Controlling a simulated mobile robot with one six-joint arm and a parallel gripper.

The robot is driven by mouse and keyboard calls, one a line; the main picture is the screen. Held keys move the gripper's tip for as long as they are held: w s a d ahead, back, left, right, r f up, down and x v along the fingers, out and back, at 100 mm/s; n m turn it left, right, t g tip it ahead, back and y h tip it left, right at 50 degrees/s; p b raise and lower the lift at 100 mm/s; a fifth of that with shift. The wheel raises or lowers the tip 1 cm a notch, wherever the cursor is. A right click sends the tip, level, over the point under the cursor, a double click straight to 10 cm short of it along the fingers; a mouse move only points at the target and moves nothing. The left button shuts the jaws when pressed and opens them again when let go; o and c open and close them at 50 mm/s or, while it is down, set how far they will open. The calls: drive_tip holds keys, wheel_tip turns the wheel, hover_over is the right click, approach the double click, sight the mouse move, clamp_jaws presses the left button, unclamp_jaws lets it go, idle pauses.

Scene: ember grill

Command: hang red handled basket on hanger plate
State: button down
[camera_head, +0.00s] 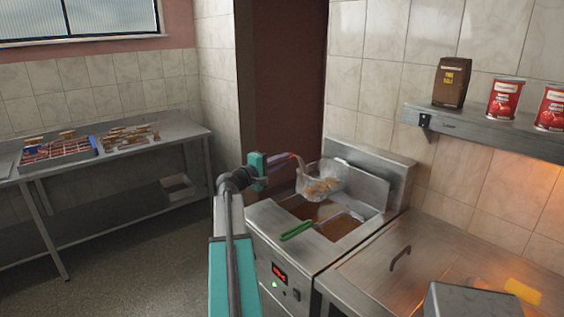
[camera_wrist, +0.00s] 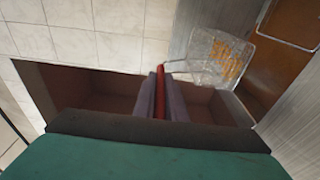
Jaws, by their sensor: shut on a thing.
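The red handled basket (camera_head: 322,183) is a wire mesh basket with golden pieces of food in it. It is held in the air above the back left of the fryer (camera_head: 290,227). My gripper (camera_head: 285,160) is shut on its red handle, left of the basket. In the wrist view, my gripper (camera_wrist: 161,97) has both fingers around the red handle (camera_wrist: 160,80), and the basket (camera_wrist: 222,60) is at the upper right. The hanger plate (camera_head: 368,170) seems to be the upright metal panel at the fryer's back, right of the basket. I cannot tell whether they touch.
A second basket with a green handle (camera_head: 297,230) sits in the fryer's oil. A shelf (camera_head: 480,130) with a brown carton (camera_head: 451,82) and red cans (camera_head: 503,99) is on the right wall. A steel table (camera_head: 180,136) with trays stands at left.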

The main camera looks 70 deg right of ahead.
drive_tip(key=shift+f+b, duration=0.3)
drive_tip(key=c, duration=1.7)
unclamp_jaws()
drive_tip(key=shift+f, duration=0.1)
drive_tip(key=shift+a, duration=0.15)
drive_tip(key=b+v, duration=0.3)
drive_tip(key=v, duration=1)
drive_tip(key=shift+w+a+b, duration=0.15)
drive_tip(key=shift+a+b, duration=0.1)
drive_tip(key=shift+b, duration=0.1)
drive_tip(key=shift+w, duration=0.1)
